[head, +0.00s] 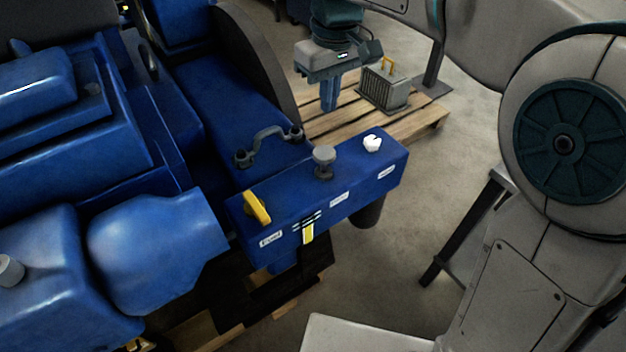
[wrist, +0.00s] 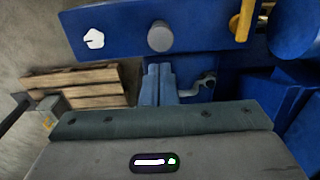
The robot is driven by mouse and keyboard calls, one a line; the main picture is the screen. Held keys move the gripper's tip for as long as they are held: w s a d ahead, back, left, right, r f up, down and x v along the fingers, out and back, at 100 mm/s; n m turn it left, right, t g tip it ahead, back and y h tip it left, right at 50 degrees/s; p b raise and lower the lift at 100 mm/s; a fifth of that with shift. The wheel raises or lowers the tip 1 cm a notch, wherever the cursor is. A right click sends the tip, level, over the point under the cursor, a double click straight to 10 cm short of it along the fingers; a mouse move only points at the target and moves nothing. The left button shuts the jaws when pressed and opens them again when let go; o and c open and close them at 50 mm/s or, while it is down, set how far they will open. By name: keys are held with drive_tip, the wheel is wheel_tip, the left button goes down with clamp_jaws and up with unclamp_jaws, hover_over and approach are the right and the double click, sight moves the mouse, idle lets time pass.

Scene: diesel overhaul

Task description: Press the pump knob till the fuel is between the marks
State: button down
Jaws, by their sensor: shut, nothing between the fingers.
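The pump knob (head: 323,156) is a grey round-topped knob standing up from the middle of a blue box (head: 350,170). It also shows in the wrist view (wrist: 160,37). On the box's front face a narrow gauge (head: 308,233) shows a yellow column with dark and white marks across its upper part; the exact level against the marks is too small to tell. My gripper (head: 329,107) points down beyond the far side of the box, apart from the knob. Its fingers (wrist: 158,84) are together and empty.
A yellow lever (head: 257,207) and a white knob (head: 373,144) stand on the same box, either side of the grey knob. A grey handle (head: 267,145) is on the blue engine behind. A wooden pallet (head: 420,122) carries a grey finned part (head: 384,92).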

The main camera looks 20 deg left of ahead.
idle(0.4)
drive_tip(key=s+d+f+m+t, duration=0.15)
drive_tip(key=s+d+m, duration=0.25)
drive_tip(key=d, duration=1)
drive_tip(key=s+d+f+m+t, duration=0.1)
drive_tip(key=s+d+f+m, duration=0.4)
drive_tip(key=s+d+f, duration=0.3)
drive_tip(key=s+d, duration=0.2)
drive_tip(key=d, duration=0.1)
drive_tip(key=shift+s+d+m, duration=0.15)
drive_tip(key=shift+d+m, duration=0.25)
drive_tip(key=shift+f+t, duration=0.1)
drive_tip(key=shift+t, duration=0.15)
